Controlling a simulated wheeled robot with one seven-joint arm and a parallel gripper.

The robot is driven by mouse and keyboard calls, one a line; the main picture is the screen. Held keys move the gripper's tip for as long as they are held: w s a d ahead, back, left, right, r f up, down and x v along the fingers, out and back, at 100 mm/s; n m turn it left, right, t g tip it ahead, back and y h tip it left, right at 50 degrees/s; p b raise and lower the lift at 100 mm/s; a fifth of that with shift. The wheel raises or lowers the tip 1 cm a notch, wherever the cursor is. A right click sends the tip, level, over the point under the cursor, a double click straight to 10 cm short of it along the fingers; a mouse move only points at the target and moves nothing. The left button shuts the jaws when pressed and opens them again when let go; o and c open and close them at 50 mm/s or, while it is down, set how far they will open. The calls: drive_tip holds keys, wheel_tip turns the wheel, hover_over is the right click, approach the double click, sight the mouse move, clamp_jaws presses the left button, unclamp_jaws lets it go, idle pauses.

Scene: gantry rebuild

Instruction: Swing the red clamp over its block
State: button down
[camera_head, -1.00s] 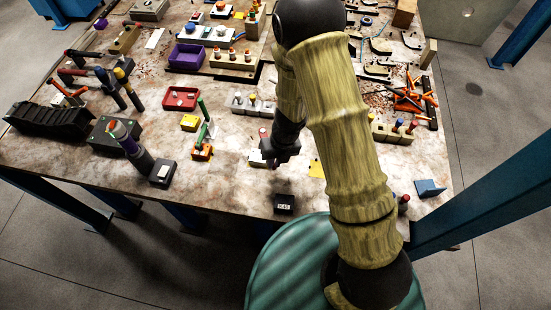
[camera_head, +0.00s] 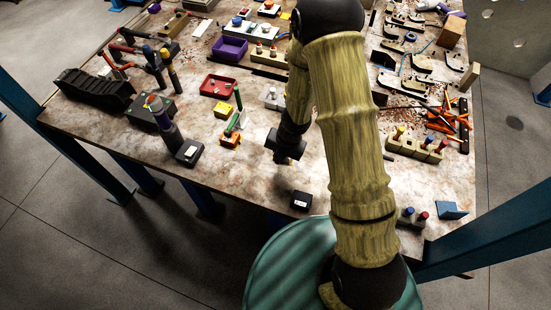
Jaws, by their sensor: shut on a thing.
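My gripper (camera_head: 285,153) is a dark shape low over the front middle of the table, seen from behind and above. Its fingertips are mostly hidden by its own body. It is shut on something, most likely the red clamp. The red clamp and its pale block are hidden behind my gripper and arm now. One second ago the red handle showed upright just left of the gripper, above the pale block. I cannot tell the clamp's angle now.
A clamp with a green handle on an orange base (camera_head: 231,139) stands left of my gripper. A small black box (camera_head: 301,201) sits near the table's front edge. A red tray (camera_head: 218,86) lies behind. A dark cylinder (camera_head: 168,130) leans at left. Bare table (camera_head: 245,175) shows in front.

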drive_tip(key=shift+w+a, duration=0.1)
drive_tip(key=shift+a, duration=0.05)
idle(0.3)
drive_tip(key=c, duration=1.5)
unclamp_jaws()
drive_tip(key=shift+o, duration=0.2)
drive_tip(key=s+d+r+p, duration=0.1)
drive_tip(key=d+r+p, duration=0.2)
drive_tip(key=r+p, duration=0.8)
wheel_tip(320, 180, up, 6)
drive_tip(key=shift+s+r, duration=0.1)
drive_tip(key=shift+s, duration=0.1)
drive_tip(key=shift+d, duration=0.1)
